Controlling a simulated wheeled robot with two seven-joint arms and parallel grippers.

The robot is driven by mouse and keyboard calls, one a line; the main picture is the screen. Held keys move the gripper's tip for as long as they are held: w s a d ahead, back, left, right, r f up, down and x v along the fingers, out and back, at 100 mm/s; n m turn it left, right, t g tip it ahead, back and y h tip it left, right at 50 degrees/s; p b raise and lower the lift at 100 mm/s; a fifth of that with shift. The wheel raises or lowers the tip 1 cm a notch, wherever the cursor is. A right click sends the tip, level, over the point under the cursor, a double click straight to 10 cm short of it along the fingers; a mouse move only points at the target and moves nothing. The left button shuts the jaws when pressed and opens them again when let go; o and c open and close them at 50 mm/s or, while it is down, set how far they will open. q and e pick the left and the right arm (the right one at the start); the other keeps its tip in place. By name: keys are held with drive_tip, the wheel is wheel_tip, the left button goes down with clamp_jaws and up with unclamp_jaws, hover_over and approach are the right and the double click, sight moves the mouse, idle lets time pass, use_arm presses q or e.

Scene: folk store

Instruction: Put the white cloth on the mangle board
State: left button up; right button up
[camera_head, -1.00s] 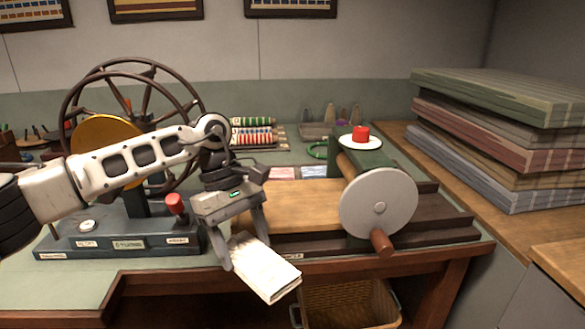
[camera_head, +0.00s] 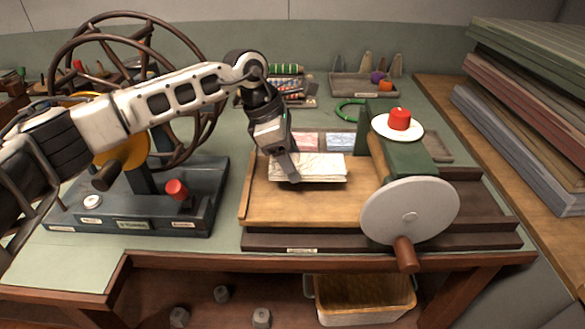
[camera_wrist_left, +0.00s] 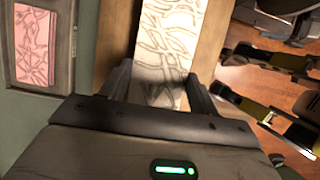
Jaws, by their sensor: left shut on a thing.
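The white cloth (camera_head: 322,168) is a folded, flat, faintly patterned bundle over the back part of the wooden mangle board (camera_head: 300,205). My left gripper (camera_head: 290,175) is shut on the cloth's left part. In the left wrist view the cloth (camera_wrist_left: 168,40) runs out between the two fingers (camera_wrist_left: 158,88), with the board's wood (camera_wrist_left: 118,40) beside it. Whether the cloth rests on the board or hangs just above it, I cannot tell. The mangle's grey wheel (camera_head: 410,212) with its wooden handle stands at the board's right.
A red knob on a white disc (camera_head: 398,125) tops the mangle. A spinning-wheel device (camera_head: 130,190) stands left of the board. Patterned cards (camera_head: 340,141) lie behind it. Stacked cloth (camera_head: 540,110) fills the right side. A basket (camera_head: 365,300) sits below the table.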

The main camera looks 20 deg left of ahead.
use_arm(q)
drive_tip(key=shift+f, duration=1.75)
drive_tip(key=shift+f, duration=0.2)
drive_tip(key=o, duration=1)
drive_tip(key=v, duration=1.2)
drive_tip(key=shift+r+b, duration=0.2)
drive_tip(key=shift+b, duration=0.1)
